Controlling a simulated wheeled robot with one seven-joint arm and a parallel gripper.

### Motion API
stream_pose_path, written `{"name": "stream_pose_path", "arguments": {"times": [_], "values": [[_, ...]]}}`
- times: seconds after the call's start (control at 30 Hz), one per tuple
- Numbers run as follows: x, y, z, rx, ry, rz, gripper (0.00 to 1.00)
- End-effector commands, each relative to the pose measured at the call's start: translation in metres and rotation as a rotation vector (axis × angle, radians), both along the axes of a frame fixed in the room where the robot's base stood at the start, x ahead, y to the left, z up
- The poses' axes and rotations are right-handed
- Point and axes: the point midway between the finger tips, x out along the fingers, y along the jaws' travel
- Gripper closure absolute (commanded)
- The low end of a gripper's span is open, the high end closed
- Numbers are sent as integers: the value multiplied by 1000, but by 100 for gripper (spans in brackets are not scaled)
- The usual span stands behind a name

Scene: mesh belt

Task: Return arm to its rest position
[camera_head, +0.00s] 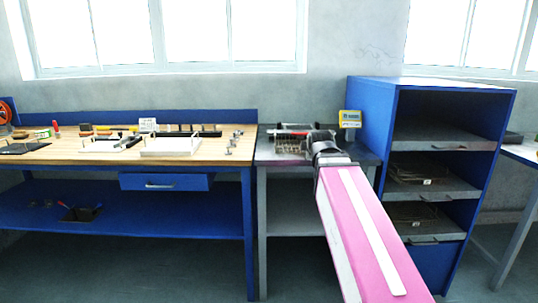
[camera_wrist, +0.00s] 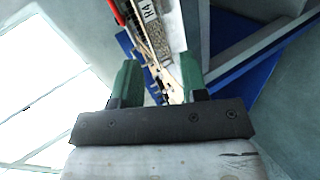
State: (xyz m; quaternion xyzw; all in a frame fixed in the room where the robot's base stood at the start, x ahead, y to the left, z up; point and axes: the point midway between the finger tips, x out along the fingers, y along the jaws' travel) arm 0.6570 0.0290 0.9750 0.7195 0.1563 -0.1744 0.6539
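My gripper (camera_wrist: 159,60) shows in the wrist view with its two green fingers spread apart. Nothing is held between them; a bench with tools shows in the gap, farther off. In the head view my pink and white arm reaches forward from the lower right toward the grey table (camera_head: 263,155). The dark wrist joint at its far end overlaps the table's view, and my gripper is hard to make out there. I cannot tell the distance between my gripper and the table.
A blue shelf cabinet (camera_head: 364,118) is close on the right. A wooden-topped workbench (camera_head: 60,152) with several tools and a white tray (camera_head: 171,146) is on the left.

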Motion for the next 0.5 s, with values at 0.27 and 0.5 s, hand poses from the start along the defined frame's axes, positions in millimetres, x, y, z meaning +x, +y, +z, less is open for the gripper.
{"name": "stream_pose_path", "arguments": {"times": [0.27, 0.5], "values": [[-5, -4, -50, 124, 113, -79, 60], [-20, -10, -125, 303, 281, -229, 60]]}}
